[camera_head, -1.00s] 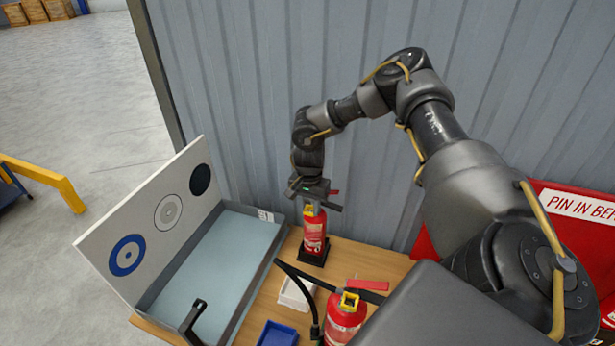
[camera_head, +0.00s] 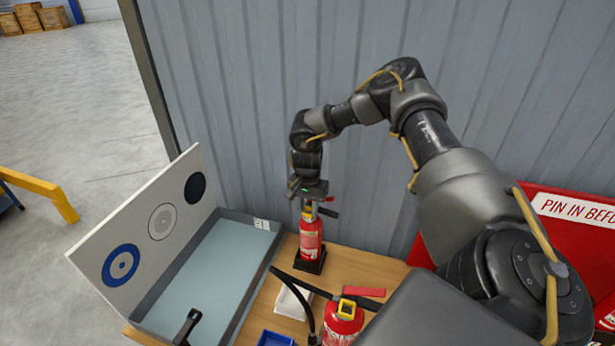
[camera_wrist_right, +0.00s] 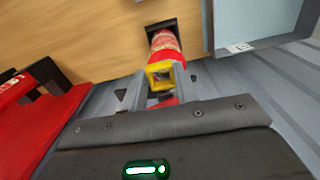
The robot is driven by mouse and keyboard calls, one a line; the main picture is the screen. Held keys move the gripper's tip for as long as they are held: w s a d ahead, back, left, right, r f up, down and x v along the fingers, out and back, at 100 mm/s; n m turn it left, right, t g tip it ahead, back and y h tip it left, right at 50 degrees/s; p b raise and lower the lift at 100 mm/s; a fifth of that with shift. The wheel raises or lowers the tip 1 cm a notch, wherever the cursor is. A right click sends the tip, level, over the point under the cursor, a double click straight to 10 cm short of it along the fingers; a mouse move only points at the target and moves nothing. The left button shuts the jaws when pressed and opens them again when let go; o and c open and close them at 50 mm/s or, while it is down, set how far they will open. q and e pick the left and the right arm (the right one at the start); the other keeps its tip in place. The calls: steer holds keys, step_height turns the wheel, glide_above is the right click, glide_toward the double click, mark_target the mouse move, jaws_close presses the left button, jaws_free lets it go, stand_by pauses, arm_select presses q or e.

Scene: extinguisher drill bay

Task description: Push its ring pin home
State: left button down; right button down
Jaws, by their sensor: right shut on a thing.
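A small red extinguisher (camera_head: 311,241) stands upright on a black base at the back of the wooden table. Its yellow square ring pin (camera_wrist_right: 160,76) shows in the right wrist view, at its top end. My right gripper (camera_head: 308,205) reaches down from above to the extinguisher's head. In the right wrist view its fingers (camera_wrist_right: 161,85) are closed in at the yellow ring and look shut on it. How deep the pin sits is hidden by the fingers. My left gripper is not in view.
A second red extinguisher (camera_head: 343,326) with a black hose stands nearer, in front. A white tray (camera_head: 292,303) and a blue tray (camera_head: 275,339) lie beside it. A grey bin with a target board (camera_head: 145,228) is left. A corrugated wall (camera_head: 270,90) closes the back.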

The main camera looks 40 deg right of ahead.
stand_by(0.3)
steer(key=c, duration=1)
jaws_free()
steer(key=shift+r, duration=0.35)
step_height(320, 180, up, 10)
steer(key=b, duration=0.3)
steer(key=shift+b, duration=0.35)
steer(key=shift+s, duration=0.1)
